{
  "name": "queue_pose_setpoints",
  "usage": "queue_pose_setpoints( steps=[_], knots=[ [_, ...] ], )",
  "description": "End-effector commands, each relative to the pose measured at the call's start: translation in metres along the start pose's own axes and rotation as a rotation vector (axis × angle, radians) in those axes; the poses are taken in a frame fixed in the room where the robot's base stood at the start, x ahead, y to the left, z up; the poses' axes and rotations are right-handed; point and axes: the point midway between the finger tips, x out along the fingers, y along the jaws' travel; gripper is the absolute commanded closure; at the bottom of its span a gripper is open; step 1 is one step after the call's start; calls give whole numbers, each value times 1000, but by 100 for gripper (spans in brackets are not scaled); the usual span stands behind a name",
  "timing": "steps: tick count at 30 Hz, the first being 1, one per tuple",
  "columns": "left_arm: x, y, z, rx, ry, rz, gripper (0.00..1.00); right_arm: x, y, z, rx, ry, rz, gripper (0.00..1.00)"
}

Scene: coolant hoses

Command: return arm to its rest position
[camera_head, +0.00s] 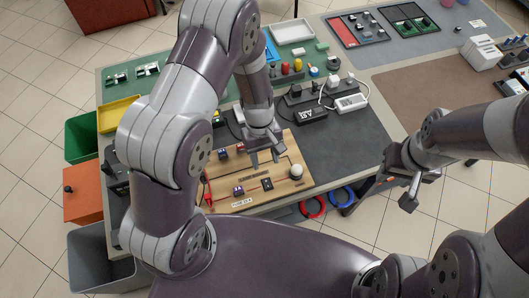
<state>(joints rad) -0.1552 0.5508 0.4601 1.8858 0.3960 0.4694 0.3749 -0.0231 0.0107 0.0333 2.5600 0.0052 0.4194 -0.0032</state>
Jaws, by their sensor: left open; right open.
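My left gripper (265,157) is open and points down above the wooden board (225,207) on the table. It looks empty. My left arm comes in from the left and arches over the table, hiding part of it. My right gripper (408,192) is open and empty, off the table's front right edge, over the floor. My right arm comes in from the right. The wooden board carries small dark blocks, red wires and a white round knob (296,171).
Red (313,207) and blue (342,197) hose rings hang at the table's front edge. A power strip with a white adapter (350,103) lies on the dark mat (352,140). Green, orange and grey bins (95,255) stand at the left. The brown mat (410,90) is largely clear.

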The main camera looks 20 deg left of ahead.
Motion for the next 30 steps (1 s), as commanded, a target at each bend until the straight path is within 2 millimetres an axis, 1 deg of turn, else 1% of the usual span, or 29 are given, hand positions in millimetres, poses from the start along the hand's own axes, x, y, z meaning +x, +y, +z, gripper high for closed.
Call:
queue_pose_setpoints(
  steps=[1, 3, 6, 21, 23, 24, 25, 26, 27, 29, 30],
  knots=[
    [-7, 1, -1, 0, 2, 3, 51, 2, 0, 0, 0, 0, 0, 57],
    [-14, 0, -1, 0, 2, 2, 51, 2, 0, 0, 0, 0, 0, 57],
    [-18, 0, 0, -1, 0, 0, 51, 2, 0, 0, 0, 0, 0, 57],
    [-19, 0, 0, 3, 0, 0, 51, 2, 0, 0, 0, 0, 0, 57],
    [-18, -1, 0, 54, 5, -4, 51, 2, 0, 0, 0, 0, 0, 57],
    [-16, -13, 6, 139, -1, -33, 51, 2, 0, 0, 0, 0, 0, 57],
    [-22, -22, 12, 216, 7, -49, 51, 1, 0, 0, 0, 0, 0, 57],
    [-33, -31, 16, 292, 26, -57, 51, 2, 0, 0, 0, 0, 0, 57],
    [-51, -42, 21, 391, 65, -62, 51, 3, 0, 0, 0, 0, 0, 57],
    [-79, -60, 29, 519, 134, -68, 51, 5, 0, 1, 0, 0, 0, 57],
    [-96, -72, 34, 584, 185, -70, 51, 7, 0, 1, 0, 0, 0, 57]
  ],
)
